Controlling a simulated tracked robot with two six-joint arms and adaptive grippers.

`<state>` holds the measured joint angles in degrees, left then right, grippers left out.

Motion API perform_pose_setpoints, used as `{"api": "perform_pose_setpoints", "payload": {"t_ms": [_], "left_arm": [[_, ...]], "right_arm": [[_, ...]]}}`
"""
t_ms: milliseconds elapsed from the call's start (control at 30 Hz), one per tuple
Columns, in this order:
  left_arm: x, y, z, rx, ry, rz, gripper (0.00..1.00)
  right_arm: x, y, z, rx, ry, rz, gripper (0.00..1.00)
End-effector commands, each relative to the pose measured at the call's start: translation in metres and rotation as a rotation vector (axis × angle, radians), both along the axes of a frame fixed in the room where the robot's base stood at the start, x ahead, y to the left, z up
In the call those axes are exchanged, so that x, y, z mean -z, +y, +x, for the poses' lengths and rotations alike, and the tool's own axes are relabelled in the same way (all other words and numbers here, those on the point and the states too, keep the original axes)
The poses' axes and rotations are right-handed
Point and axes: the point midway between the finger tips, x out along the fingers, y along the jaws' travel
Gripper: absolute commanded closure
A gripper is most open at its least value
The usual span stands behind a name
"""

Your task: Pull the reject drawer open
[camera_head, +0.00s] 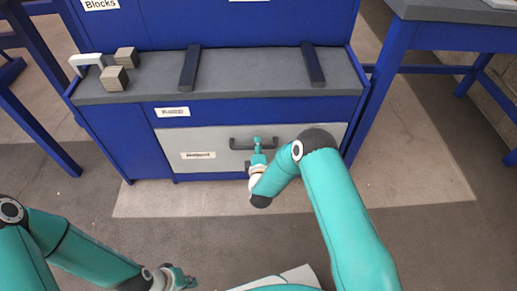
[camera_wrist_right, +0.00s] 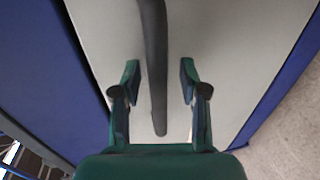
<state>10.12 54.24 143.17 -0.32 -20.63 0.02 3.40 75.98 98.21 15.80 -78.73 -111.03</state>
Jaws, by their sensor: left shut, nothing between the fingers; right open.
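The reject drawer has a light grey front (camera_head: 310,133) low in the blue cabinet and looks shut. Its dark bar handle (camera_head: 240,145) runs left to right across the upper part of the front. My right gripper (camera_head: 257,143) is at the middle of the handle. In the right wrist view, the right gripper (camera_wrist_right: 160,85) is open, with one finger on each side of the handle (camera_wrist_right: 154,50) and a gap on both sides. My left gripper (camera_head: 188,281) is shut and empty, low in the head view, well away from the cabinet.
The grey worktop (camera_head: 240,75) above the drawer carries two dark rails (camera_head: 189,68), two wooden blocks (camera_head: 115,78) and a white bracket-like piece (camera_head: 87,62) at left. A blue table (camera_head: 440,35) stands at right. The floor (camera_head: 190,197) before the drawer is clear apart from my arms.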

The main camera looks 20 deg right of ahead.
Motion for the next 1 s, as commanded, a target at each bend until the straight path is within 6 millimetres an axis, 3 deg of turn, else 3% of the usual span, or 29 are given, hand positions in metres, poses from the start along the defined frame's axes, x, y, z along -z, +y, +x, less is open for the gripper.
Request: {"api": "perform_pose_setpoints", "payload": {"t_ms": [233,500,800,1000], "left_arm": [[0.0000,0.0000,0.0000,0.000,0.000,0.000,1.00],[0.0001,0.0000,0.0000,0.000,0.000,0.000,1.00],[0.0002,0.0002,0.0002,-0.001,-0.001,0.000,1.00],[-0.0009,0.0000,0.0000,0.000,0.000,0.000,1.00]], "right_arm": [[-0.0003,-0.0007,0.0009,0.001,0.000,0.000,0.57],[-0.0001,-0.0008,0.0005,0.001,0.000,0.000,1.00],[0.0010,-0.0043,-0.0001,0.002,0.003,0.000,1.00],[0.0013,0.0040,-0.0032,-0.004,0.004,0.000,1.00]]}}
